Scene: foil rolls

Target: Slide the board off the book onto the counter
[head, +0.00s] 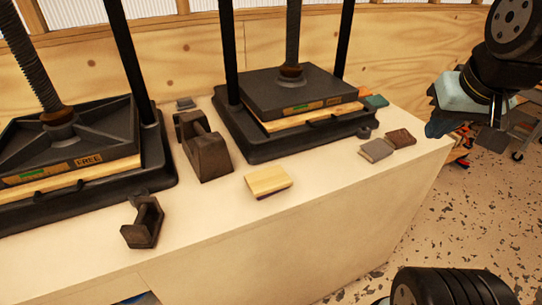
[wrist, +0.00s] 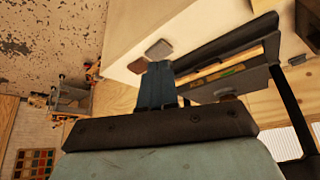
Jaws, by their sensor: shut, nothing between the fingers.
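A pale wooden board (head: 267,179) lies on the white counter (head: 215,215) in the head view, in front of the right press. It rests slightly tilted on a thin dark purple book (head: 273,194), of which only a front edge shows; the rest is hidden under the board. My gripper (head: 437,129) is up at the right, beyond the counter's right end, well apart from the board. Its blue fingers (wrist: 158,68) are together and empty in the wrist view. The board cannot be made out in the wrist view.
Two black presses stand on the counter, the left (head: 70,150) and the right (head: 300,95). A dark weight block (head: 205,152) and a smaller one (head: 142,222) stand left of the board. A grey book (head: 376,150) and a brown book (head: 401,138) lie to its right. Counter around the board's front is clear.

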